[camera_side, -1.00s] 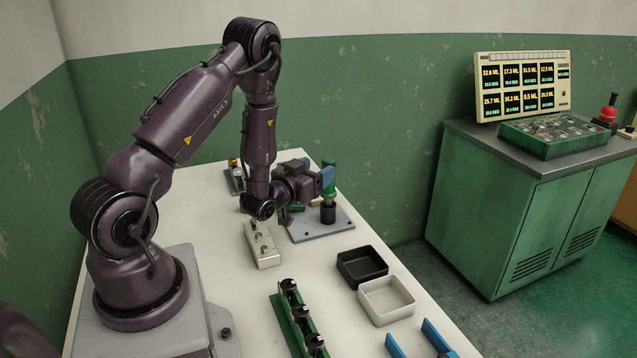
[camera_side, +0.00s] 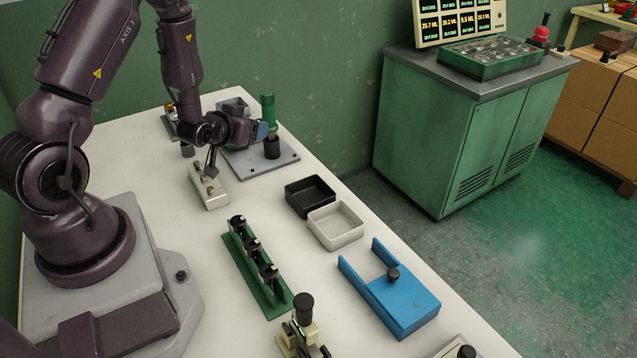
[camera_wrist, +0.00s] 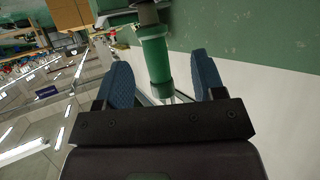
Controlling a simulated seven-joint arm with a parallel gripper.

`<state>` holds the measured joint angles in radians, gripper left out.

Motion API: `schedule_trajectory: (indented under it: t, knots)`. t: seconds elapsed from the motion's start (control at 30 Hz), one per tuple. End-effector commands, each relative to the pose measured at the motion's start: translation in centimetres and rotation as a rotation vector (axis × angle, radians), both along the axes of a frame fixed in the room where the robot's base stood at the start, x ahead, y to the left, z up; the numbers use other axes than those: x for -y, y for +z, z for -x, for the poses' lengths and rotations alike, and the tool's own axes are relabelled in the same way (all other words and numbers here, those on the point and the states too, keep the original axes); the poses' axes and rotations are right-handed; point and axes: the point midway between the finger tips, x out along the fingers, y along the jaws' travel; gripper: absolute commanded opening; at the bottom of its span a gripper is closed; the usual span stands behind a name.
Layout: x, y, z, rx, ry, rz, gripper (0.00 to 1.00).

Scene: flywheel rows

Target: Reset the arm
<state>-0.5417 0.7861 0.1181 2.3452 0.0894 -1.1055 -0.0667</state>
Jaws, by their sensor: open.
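My gripper (camera_side: 265,130) is at the far part of the white table, beside a green upright cylinder (camera_side: 267,107) on a grey base plate (camera_side: 284,158). In the wrist view my gripper (camera_wrist: 160,85) has its two blue pads well apart, one on each side of the green cylinder (camera_wrist: 154,62). The pads look clear of the cylinder, and I cannot tell how far it reaches between them. The side view shows the gripper lying roughly level, with the near blue pad partly covering the cylinder's lower part.
On the white table (camera_side: 170,215) stand a pale block with pegs (camera_side: 208,188), a black tray (camera_side: 310,197), a white tray (camera_side: 336,226), a green rack with black parts (camera_side: 256,265) and a blue fixture (camera_side: 390,290). A green cabinet (camera_side: 460,130) stands beyond the table.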

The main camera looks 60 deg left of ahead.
Motion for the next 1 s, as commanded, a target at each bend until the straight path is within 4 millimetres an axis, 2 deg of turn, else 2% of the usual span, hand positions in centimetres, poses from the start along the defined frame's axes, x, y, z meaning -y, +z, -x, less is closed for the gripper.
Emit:
schedule_trajectory:
  t: [0.13, 0.27, 0.47, 0.7, 0.9, 1.0]
  knots:
    - [2.0, 0.0, 0.7, -0.212, -0.008, 0.123, 0.63]
    - [4.7, 1.6, 1.5, -0.379, -0.036, 0.217, 0.63]
    - [10.2, 6.6, 3.6, -0.598, -0.123, 0.320, 0.63]
    - [17.2, 14.1, 8.3, -0.773, -0.266, 0.362, 0.63]
    - [21.5, 19.4, 12.4, -0.789, -0.395, 0.316, 0.63]
    - [22.8, 21.4, 13.4, -0.726, -0.453, 0.271, 0.63]
